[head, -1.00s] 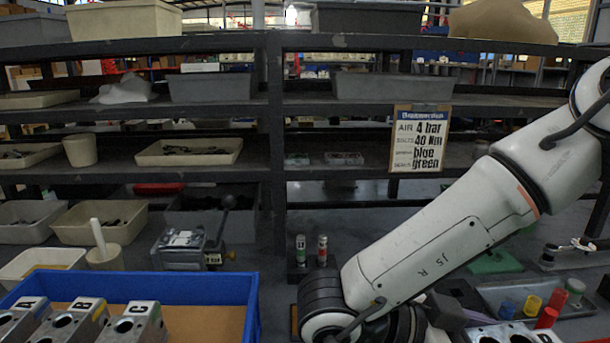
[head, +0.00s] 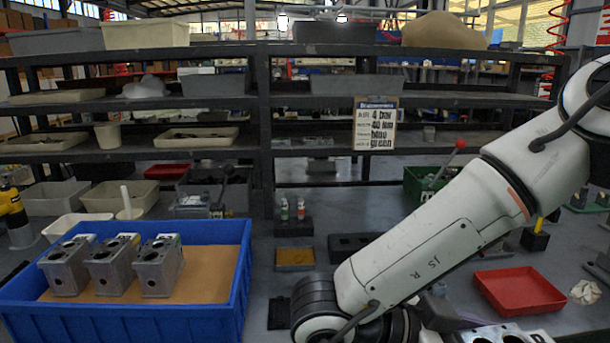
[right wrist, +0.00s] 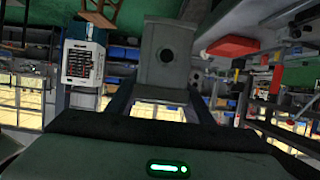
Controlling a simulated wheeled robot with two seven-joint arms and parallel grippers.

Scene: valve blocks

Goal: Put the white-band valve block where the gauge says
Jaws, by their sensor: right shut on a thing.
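In the right wrist view my right gripper (right wrist: 165,98) is shut on a grey metal valve block (right wrist: 168,55) with a round dark hole in its face. Part of that block (head: 500,335) shows at the bottom edge of the head view, beside my right arm; the gripper's fingers are out of that view. I cannot make out a band on it. Three similar grey blocks, a left one (head: 64,270), a middle one (head: 112,264) and a right one (head: 158,266), stand in a row in a blue crate (head: 205,318). I cannot make out a gauge. My left gripper is out of view.
A red tray (head: 520,291) and a crumpled white cloth (head: 585,292) lie at the right. A shallow brown tray (head: 295,258) lies on the bench. The crate's right part is empty.

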